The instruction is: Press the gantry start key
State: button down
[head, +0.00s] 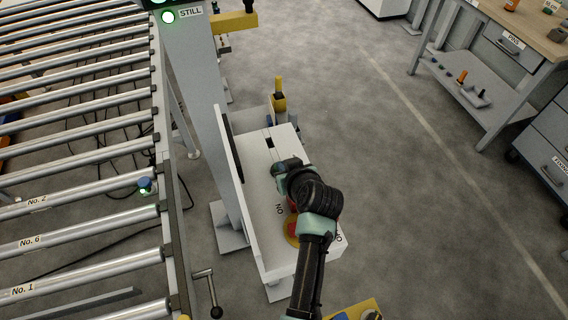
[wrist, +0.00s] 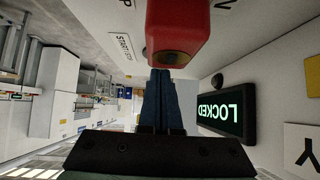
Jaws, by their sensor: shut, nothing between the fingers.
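My gripper (wrist: 161,84) is shut and empty, its two dark fingers together in the wrist view. Their tips lie right below a red block-like part (wrist: 178,30) with a dark round spot on its end; I cannot tell whether they touch. A small label reading START and more (wrist: 122,45) sits on the white panel to the left of the red part. I cannot make out the start key itself. In the head view my arm reaches over the white control box (head: 262,240) and hides the fingers and much of the panel.
A dark display (wrist: 229,108) reads LOCKED. A red part on a yellow disc (head: 291,228) shows partly beneath my arm. A grey post (head: 195,90) with a STILL sign (head: 190,13) and a roller conveyor (head: 80,180) stand left. A workbench (head: 500,60) is far right; floor between is clear.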

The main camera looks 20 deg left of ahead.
jog(key=shift+f, duration=0.1)
jog(key=shift+f+b, duration=0.95)
jog(key=shift+b, duration=0.1)
jog(key=shift+s+f, duration=0.2)
jog(key=shift+f, duration=0.1)
jog(key=shift+r, duration=0.45)
jog(key=r+p, duration=0.2)
jog(key=r, duration=0.1)
jog(key=shift+w+a+r+p, duration=0.1)
jog(key=shift+w+r+p, duration=0.15)
jog(key=shift+p, duration=0.15)
jog(key=b+v, duration=0.2)
jog(key=v, duration=0.8)
jog(key=shift+s+r, duration=0.1)
jog(key=shift+r, duration=0.25)
